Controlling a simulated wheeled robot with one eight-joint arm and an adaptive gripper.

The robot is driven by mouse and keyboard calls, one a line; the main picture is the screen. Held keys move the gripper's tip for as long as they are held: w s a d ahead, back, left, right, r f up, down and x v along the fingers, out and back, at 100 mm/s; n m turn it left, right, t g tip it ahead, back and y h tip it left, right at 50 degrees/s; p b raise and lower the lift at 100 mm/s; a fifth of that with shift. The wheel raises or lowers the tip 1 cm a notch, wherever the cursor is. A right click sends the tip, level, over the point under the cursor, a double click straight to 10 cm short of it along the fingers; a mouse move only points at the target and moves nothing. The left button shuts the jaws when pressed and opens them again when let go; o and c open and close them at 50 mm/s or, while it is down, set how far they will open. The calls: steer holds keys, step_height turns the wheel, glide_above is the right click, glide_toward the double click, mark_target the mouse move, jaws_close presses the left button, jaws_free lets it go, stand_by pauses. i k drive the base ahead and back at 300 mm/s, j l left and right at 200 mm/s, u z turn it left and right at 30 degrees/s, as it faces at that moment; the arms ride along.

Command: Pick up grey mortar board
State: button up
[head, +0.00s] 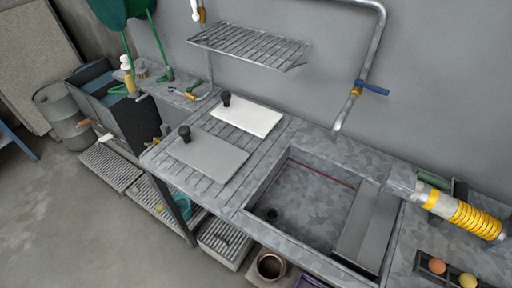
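A flat grey board (208,158) with an upright black knob handle (185,134) near its upper left edge lies on the ribbed drainboard of the grey metal sink counter (312,138). It is left of the sink basin. Behind it lies a similar white board (248,118), also with a black knob handle (226,98). The two boards lie close together, and nothing rests on the grey one. My gripper is not in view.
The sink basin (305,190) is empty, with a grey panel (370,228) inside at right. A wire shelf (250,44) hangs above the boards. A yellow ribbed hose (475,220) lies at right. Clear floor (65,215) lies at lower left.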

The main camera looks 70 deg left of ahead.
mark_target(219, 159)
steer(key=u, duration=2.85)
steer(key=i+j+u, duration=0.1)
steer(key=i+u, duration=0.15)
steer(key=i, duration=0.25)
steer(key=l+z, duration=0.1)
steer(key=k+l, duration=0.05)
steer(key=l, duration=0.05)
